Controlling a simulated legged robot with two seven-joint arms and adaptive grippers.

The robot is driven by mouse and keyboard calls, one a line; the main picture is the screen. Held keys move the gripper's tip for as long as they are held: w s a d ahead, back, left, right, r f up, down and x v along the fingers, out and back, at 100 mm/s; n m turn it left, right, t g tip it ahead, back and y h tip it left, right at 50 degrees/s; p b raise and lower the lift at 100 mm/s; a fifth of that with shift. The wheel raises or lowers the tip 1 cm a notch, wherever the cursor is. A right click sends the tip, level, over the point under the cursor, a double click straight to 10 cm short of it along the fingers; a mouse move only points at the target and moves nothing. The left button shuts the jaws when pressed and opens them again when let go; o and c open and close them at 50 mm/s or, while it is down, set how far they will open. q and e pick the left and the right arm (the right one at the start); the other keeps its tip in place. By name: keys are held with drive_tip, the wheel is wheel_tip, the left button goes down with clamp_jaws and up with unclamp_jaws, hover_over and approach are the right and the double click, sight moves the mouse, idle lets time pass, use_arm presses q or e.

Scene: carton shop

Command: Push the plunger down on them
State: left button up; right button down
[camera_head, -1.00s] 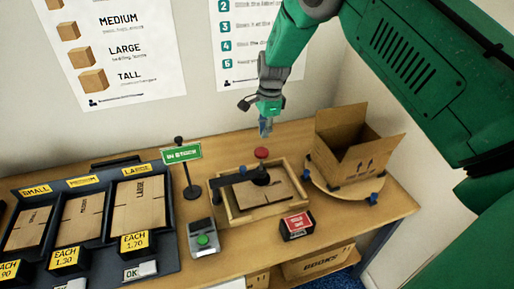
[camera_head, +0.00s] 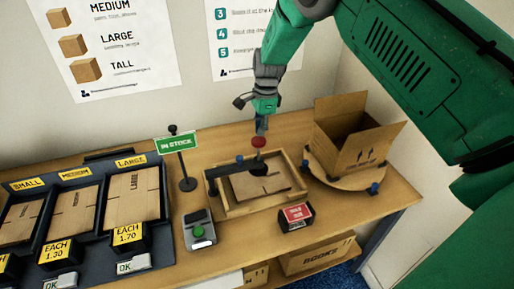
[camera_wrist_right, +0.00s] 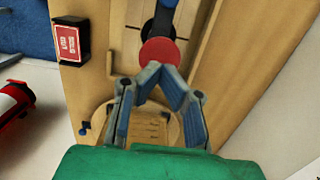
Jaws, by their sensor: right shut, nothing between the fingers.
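The plunger has a red round knob (camera_head: 258,142) on a dark stem. A dark arm holds it over a wooden tray (camera_head: 227,210). Flat brown cardboard (camera_head: 275,184) lies in the tray under the plunger's dark foot (camera_head: 257,168). My right gripper (camera_head: 261,129) points down just above the knob, its fingers shut and empty. In the right wrist view, the closed fingertips (camera_wrist_right: 162,72) overlap the edge of the red knob (camera_wrist_right: 160,51); whether they touch it I cannot tell. The knob stands up, raised above the foot. My left gripper is not in view.
An open carton (camera_head: 353,146) stands on a round turntable (camera_head: 327,176) at the right. A red-labelled box (camera_head: 296,216), a device with a green button (camera_head: 199,231) and an "IN STOCK" sign (camera_head: 177,144) stand near the tray. Carton bins (camera_head: 75,210) fill the left.

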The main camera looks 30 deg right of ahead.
drive_tip(key=shift+d+f+b, duration=0.25)
drive_tip(key=shift+f+b, duration=0.4)
drive_tip(key=shift+f, duration=0.65)
drive_tip(key=shift+a+r, duration=0.1)
drive_tip(key=shift+a, duration=0.15)
